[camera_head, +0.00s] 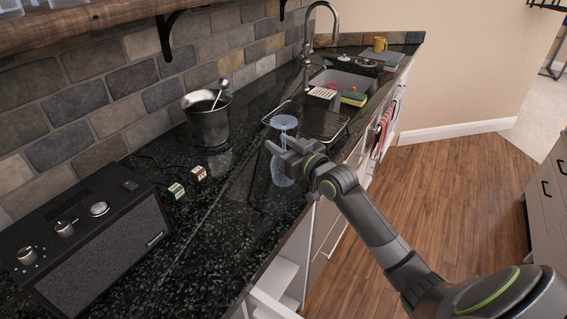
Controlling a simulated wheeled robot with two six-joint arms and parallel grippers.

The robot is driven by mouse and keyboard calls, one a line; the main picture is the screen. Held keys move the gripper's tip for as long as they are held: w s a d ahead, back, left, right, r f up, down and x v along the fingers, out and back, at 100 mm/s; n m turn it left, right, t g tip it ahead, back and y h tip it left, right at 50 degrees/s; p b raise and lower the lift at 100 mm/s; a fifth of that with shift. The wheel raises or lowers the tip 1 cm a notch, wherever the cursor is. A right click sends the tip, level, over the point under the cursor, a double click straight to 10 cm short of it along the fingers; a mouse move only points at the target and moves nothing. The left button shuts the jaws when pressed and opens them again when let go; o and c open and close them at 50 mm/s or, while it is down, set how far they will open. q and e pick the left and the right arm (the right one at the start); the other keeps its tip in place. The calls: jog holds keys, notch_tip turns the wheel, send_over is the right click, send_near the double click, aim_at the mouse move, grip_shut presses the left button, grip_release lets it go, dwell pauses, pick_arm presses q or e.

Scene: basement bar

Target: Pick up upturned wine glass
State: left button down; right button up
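The clear bluish wine glass (284,122) stands upside down on the dark granite counter, its round foot at the top and its bowl at the bottom. My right gripper (277,145) reaches in from the right at the height of the stem. Its two fingers look spread apart, one on either side of the stem. The fingers hide most of the stem and part of the bowl, so I cannot see whether they touch the glass. The glass looks upright on the counter. My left gripper is not in view.
A wire rack (325,122) lies just behind the glass, by the sink and tall faucet (334,22). A metal ice bucket (208,122) stands left. Two small printed blocks (198,173) and a black radio (85,240) are nearer. The counter in front of the glass is clear.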

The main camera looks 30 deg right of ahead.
aim_at(279, 118)
jog(key=shift+w+a, duration=0.1)
jog(key=shift+w, duration=0.35)
jog(key=shift+s, duration=0.1)
grip_shut()
jog(key=shift+r, duration=0.1)
notch_tip(279, 118, up, 10)
jog(key=shift+f, duration=0.1)
